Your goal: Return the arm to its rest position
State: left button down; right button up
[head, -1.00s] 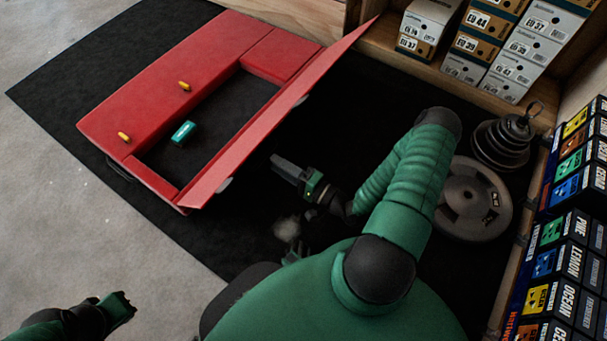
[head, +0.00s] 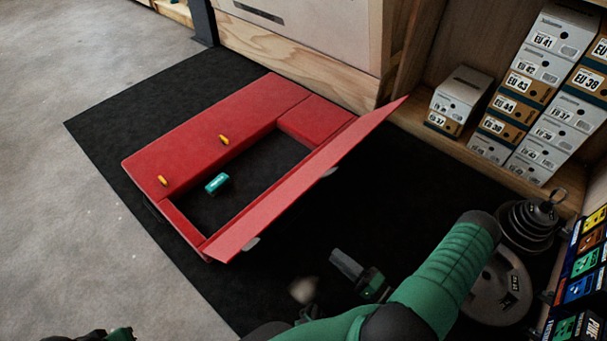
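My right arm (head: 445,268) comes in from the bottom right, with a green sleeve and black joints. Its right gripper (head: 346,264) hangs over the black mat, to the right of the red box and apart from it. Its grey fingers look close together with nothing visible between them, but I cannot tell if they are fully shut. My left gripper (head: 122,334) only just shows at the bottom left edge, mostly cut off.
A red box (head: 228,113) with a raised lid flap (head: 310,180) lies on the black mat (head: 120,115). It holds a teal block (head: 217,183); two yellow pieces (head: 224,140) sit on its red top. Weight plates (head: 497,290) and shoe boxes (head: 460,100) stand at right.

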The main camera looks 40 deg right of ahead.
jog(key=w+d+r+n+g+h+p, duration=0.1)
jog(key=w+d+n+g+p, duration=0.2)
jog(key=w+n+g, duration=0.2)
jog(key=w+d+r+n+g+p, duration=0.2)
jog(key=w+d+n+g, duration=0.15)
jog(key=w+n, duration=0.2)
jog(key=w+a+r+n+g+h+p, duration=0.2)
jog(key=w+r+g+h+p, duration=0.15)
jog(key=r, duration=0.55)
jog(key=s+a+r+n+g+p, duration=0.2)
jog(key=s+a+r, duration=0.2)
jog(key=a+r, duration=0.4)
jog(key=s+a+r+n+g+p, duration=0.1)
jog(key=s+a+r+g, duration=0.15)
jog(key=a+r, duration=0.55)
notch_tip(320, 180, up, 37)
jog(key=s+a+p, duration=0.1)
jog(key=p, duration=3.6)
jog(key=shift+a+f+y+p, duration=0.2)
jog(key=shift+y+p, duration=0.15)
jog(key=shift+y, duration=0.1)
